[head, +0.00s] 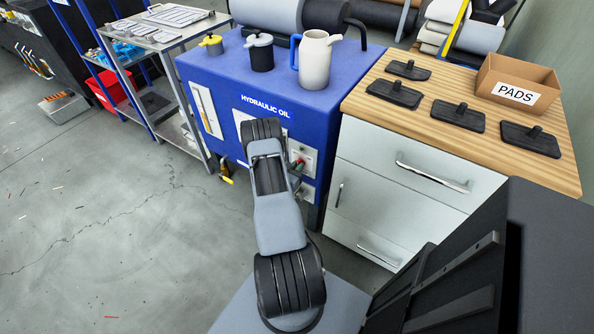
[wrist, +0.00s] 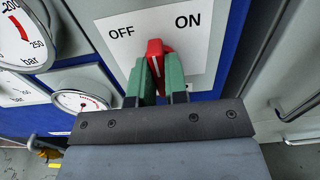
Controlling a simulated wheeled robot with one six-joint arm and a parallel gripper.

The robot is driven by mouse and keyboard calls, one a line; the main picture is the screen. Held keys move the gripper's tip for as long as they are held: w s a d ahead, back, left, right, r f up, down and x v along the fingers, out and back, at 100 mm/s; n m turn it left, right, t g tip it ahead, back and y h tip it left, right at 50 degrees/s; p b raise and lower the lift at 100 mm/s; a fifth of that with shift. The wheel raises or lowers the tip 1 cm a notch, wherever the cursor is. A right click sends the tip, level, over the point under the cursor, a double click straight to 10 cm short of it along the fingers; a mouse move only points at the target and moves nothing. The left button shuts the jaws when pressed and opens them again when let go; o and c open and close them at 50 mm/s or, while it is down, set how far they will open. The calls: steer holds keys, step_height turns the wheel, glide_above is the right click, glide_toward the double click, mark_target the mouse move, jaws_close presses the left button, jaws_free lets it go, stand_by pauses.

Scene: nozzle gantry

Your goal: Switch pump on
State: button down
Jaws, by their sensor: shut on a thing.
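The pump switch is a red knob (wrist: 155,48) on a white plate (wrist: 205,50) marked OFF on the left and ON on the right. In the wrist view the knob's top lies between the two words; which setting it is in is hard to tell. My gripper (wrist: 158,78) has green fingers, one on each side of the knob, and is shut on it. In the head view the red knob (head: 300,162) shows small on the front of the blue hydraulic oil cabinet (head: 225,75), partly hidden behind my arm.
Pressure gauges (wrist: 82,101) sit left of the switch. A grey drawer cabinet (head: 375,165) with a wooden top stands right of the blue cabinet, bearing black pads and a PADS box (head: 515,88). A metal cart (head: 165,45) stands left. The floor at left is mostly clear.

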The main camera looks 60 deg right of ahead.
steer(key=m+b, duration=0.3)
steer(key=m, duration=0.2)
steer(key=shift+s+m+b, duration=0.1)
steer(key=shift+m+b, duration=0.2)
steer(key=shift+m, duration=0.1)
stand_by(0.3)
steer(key=c, duration=1.1)
jaws_free()
steer(key=shift+c, duration=0.2)
steer(key=a, duration=1.3)
steer(key=shift+a, duration=0.4)
